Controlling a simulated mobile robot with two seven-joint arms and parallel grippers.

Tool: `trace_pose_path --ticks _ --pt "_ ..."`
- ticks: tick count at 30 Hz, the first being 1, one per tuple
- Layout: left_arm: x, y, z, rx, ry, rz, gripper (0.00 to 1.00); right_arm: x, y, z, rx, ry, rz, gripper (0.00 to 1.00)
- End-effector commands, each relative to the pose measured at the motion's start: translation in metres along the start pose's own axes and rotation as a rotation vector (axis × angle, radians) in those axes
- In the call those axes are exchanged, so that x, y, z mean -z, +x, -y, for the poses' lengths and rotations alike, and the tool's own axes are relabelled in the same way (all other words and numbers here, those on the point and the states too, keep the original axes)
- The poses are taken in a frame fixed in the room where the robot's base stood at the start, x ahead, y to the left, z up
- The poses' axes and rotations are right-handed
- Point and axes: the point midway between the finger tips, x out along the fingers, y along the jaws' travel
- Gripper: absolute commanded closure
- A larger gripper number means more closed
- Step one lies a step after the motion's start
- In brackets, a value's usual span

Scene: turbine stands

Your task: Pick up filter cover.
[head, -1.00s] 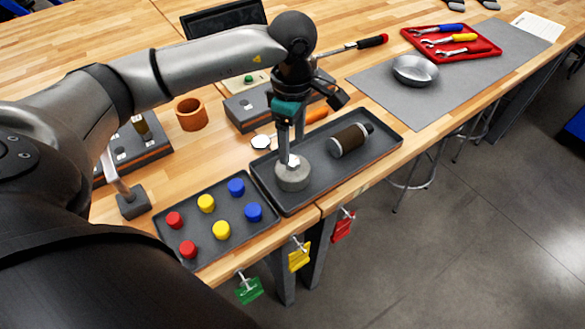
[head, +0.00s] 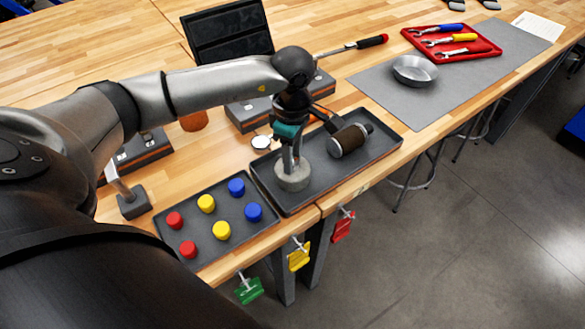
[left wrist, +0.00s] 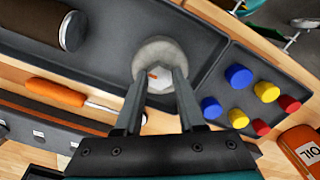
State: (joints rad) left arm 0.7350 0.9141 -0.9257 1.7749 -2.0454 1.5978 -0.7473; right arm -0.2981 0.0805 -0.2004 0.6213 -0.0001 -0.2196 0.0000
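The filter cover (head: 292,176) is a round grey disc with a pale hexagonal boss on top. It rests in the near-left end of the dark tray (head: 377,165). My left gripper (head: 292,160) points down over it. In the left wrist view the fingers (left wrist: 160,76) stand apart, one on each side of the cover's (left wrist: 160,50) boss, with little or no gap visible. No grip on the boss is clear. The dark cylindrical filter (head: 350,139) lies in the same tray behind and right of the cover. My right gripper is not in view.
A tray of red, yellow and blue caps (head: 222,229) stands front left of the cover. An orange-handled tool (left wrist: 56,93) lies beside the dark tray. A metal bowl (head: 414,70) and red wrench tray (head: 487,46) are at the right on a grey mat (head: 390,92).

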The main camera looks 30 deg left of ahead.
Motion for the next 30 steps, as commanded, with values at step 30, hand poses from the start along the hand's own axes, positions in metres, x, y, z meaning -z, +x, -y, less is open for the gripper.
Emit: trace_pose_path --ticks 30 --pt "0.0001 -0.0005 -0.0002 -0.001 0.000 0.000 1.00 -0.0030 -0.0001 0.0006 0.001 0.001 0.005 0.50"
